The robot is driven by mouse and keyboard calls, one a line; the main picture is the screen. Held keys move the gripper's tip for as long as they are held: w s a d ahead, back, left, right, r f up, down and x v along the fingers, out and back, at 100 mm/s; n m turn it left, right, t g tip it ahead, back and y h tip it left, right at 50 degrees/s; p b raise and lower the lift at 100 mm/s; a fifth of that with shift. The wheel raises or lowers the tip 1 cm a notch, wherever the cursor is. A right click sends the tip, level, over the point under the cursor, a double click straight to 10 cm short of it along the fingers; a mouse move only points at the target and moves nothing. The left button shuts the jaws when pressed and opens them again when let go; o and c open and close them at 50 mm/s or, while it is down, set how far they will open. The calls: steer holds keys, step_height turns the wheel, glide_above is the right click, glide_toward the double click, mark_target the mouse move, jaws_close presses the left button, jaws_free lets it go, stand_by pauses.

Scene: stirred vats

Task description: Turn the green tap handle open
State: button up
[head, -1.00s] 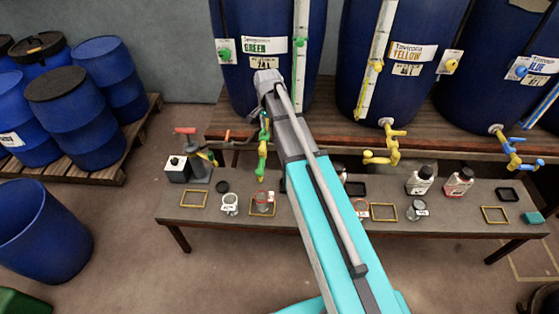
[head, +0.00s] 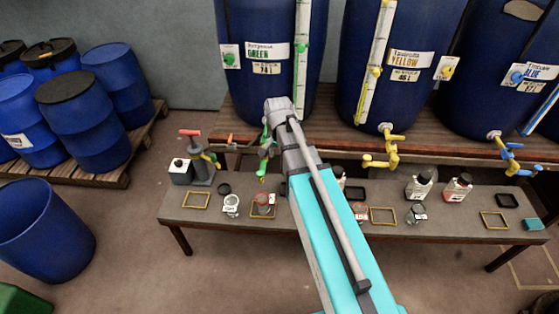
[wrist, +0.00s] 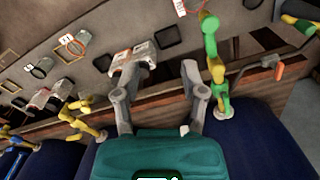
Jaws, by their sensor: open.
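The green tap (head: 262,168) hangs at the front of the green-labelled blue vat (head: 245,85). In the head view my arm partly covers it. In the wrist view the whole green tap (wrist: 213,62) stands just right of my gripper (wrist: 161,72), with its handle part near the right finger. My gripper is open, with its two grey fingers apart and nothing held between them. The tap is outside the fingers; I cannot tell whether the right finger touches it. In the head view my gripper is mostly hidden behind the arm.
A yellow tap (head: 382,155) and a blue-vat tap (head: 512,158) are to the right. The low bench (head: 320,222) carries jars, bottles and yellow frames below the taps. A red-handled device (head: 200,165) stands at its left end. Blue drums (head: 85,120) stand on a pallet at far left.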

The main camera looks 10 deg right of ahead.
steer(key=shift+s, duration=0.65)
steer(key=s+n, duration=0.7)
steer(key=s, duration=0.4)
steer(key=shift+d+n, duration=0.15)
steer(key=shift+n, duration=0.25)
